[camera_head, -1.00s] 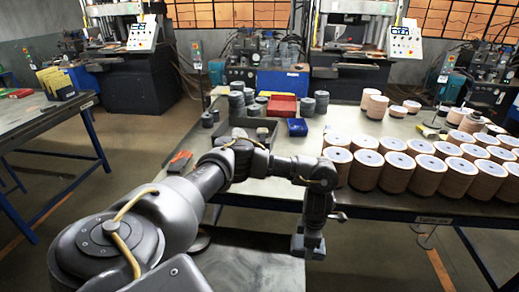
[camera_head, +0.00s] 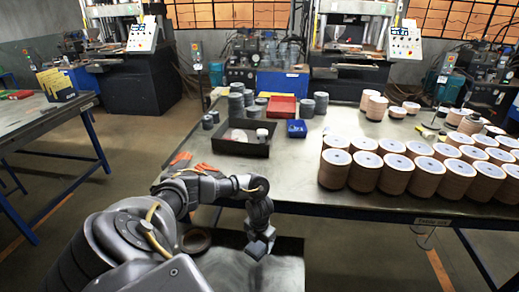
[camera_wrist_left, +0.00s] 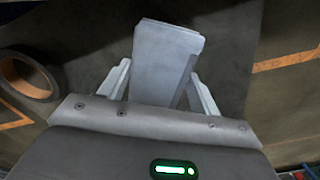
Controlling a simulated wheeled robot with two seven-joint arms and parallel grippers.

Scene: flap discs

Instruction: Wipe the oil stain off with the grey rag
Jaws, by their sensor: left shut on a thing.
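In the left wrist view my left gripper (camera_wrist_left: 163,85) is shut on a pale grey, block-like folded piece, which looks like the grey rag (camera_wrist_left: 163,65). The rag sticks out beyond the fingers. I cannot tell whether it touches the surface below. I cannot make out a clear outline of the oil stain. My right gripper is not in view.
A brown ring (camera_head: 195,240) lies left of my gripper; it also shows in the wrist view (camera_wrist_left: 27,76). The table (camera_head: 295,175) behind holds a dark tray (camera_head: 240,148), a blue bin (camera_head: 297,128), a red bin (camera_head: 281,106) and many disc stacks (camera_head: 395,175).

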